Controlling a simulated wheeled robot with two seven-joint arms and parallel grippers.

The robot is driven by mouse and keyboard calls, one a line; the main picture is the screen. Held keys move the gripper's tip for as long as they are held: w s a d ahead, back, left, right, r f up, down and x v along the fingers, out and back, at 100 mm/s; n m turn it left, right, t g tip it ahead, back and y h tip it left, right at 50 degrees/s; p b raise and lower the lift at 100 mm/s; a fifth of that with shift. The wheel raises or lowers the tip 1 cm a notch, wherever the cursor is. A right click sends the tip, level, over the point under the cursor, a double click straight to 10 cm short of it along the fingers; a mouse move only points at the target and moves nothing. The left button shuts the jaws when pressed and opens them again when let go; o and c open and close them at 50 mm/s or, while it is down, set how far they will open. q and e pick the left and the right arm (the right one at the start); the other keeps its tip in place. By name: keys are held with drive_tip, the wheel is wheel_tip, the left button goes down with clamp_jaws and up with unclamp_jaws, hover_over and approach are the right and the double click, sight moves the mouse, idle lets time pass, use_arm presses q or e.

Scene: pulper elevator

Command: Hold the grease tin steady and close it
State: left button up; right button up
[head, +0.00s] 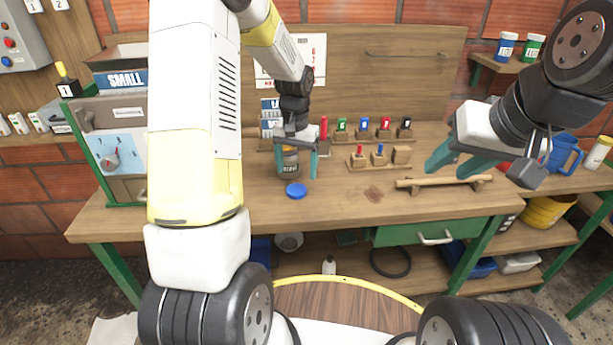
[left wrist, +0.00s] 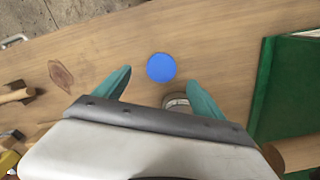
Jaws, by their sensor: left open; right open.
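The grease tin (head: 289,160) is a small dark jar with a pale label, standing upright on the workbench. Its blue lid (head: 296,190) lies flat on the bench just in front of it; the lid also shows in the left wrist view (left wrist: 161,67). My left gripper (head: 297,168) points down over the tin, open, with its teal fingers on either side of it. In the left wrist view the tin (left wrist: 176,100) is mostly hidden under the gripper, nearer one finger. My right gripper (head: 462,168) is open and empty over the right part of the bench.
A wooden bar on supports (head: 444,182) lies at the right of the bench. Small wooden blocks with coloured pieces (head: 379,158) stand behind. A green-edged cabinet (head: 118,150) stands at the left. The bench front around the lid is clear.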

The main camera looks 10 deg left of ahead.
sight(296, 189)
use_arm(q)
drive_tip(key=shift+f, duration=0.9)
drive_tip(key=f, duration=0.5)
drive_tip(key=shift+w+a+f, duration=0.15)
drive_tip(key=shift+w+a, duration=0.05)
drive_tip(key=shift+w, duration=0.05)
